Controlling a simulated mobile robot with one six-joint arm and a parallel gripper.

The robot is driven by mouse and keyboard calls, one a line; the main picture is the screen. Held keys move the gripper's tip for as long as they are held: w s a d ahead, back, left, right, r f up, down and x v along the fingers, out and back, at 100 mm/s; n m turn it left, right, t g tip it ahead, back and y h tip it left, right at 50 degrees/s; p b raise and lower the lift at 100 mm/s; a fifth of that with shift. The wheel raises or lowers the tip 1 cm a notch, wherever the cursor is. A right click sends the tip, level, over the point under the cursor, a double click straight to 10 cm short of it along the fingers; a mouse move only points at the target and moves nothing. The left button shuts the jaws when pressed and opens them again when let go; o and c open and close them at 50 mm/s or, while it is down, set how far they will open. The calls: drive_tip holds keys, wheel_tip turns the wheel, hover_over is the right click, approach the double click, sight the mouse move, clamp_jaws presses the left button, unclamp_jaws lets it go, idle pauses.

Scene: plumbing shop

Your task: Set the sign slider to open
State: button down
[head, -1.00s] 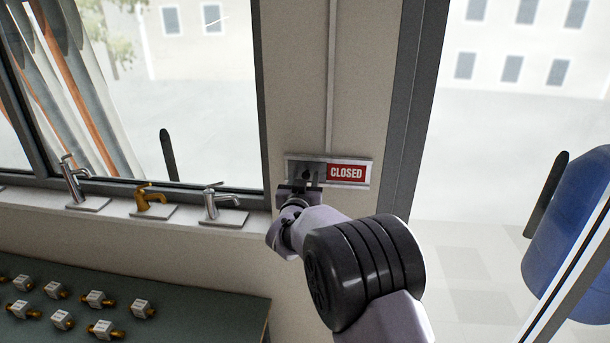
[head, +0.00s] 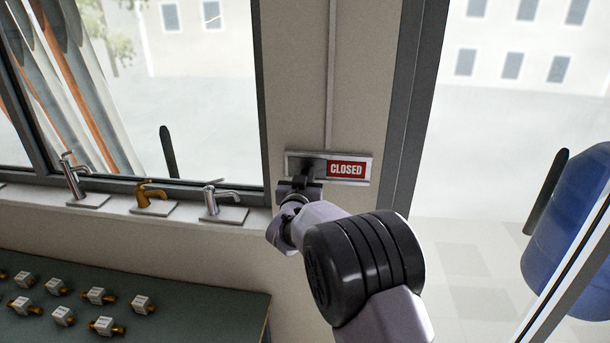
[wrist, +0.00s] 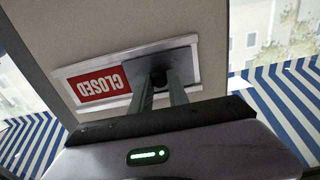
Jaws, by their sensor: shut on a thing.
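The sign (head: 364,169) is a metal-framed plate on the wall post between the window and the door. Its right part shows a red CLOSED panel (head: 346,169); a grey slider plate (head: 296,166) covers the left part. In the wrist view the CLOSED panel (wrist: 101,86) appears upside down. My gripper (head: 309,175) is at the left part of the sign. In the wrist view its fingers (wrist: 160,88) are shut on the small dark knob (wrist: 158,77) of the slider. The fingers partly hide the knob.
Taps (head: 222,205) stand on the window sill to the left. A dark green table (head: 200,315) with several brass valves is at lower left. A door frame (head: 405,100) rises just right of the sign. A blue tank (head: 570,225) is at far right.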

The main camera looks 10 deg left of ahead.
idle(0.9)
drive_tip(key=d+b, duration=0.5)
drive_tip(key=d, duration=0.1)
drive_tip(key=d+b, duration=0.4)
drive_tip(key=d, duration=0.1)
drive_tip(key=shift+s+d+f+b, duration=0.15)
drive_tip(key=shift+s+d+b, duration=0.05)
drive_tip(key=shift+d+b, duration=0.2)
drive_tip(key=c, duration=1.4)
unclamp_jaws()
drive_tip(key=shift+c, duration=0.2)
drive_tip(key=shift+o, duration=0.8)
drive_tip(key=shift+d, duration=0.25)
drive_tip(key=shift+a, duration=0.1)
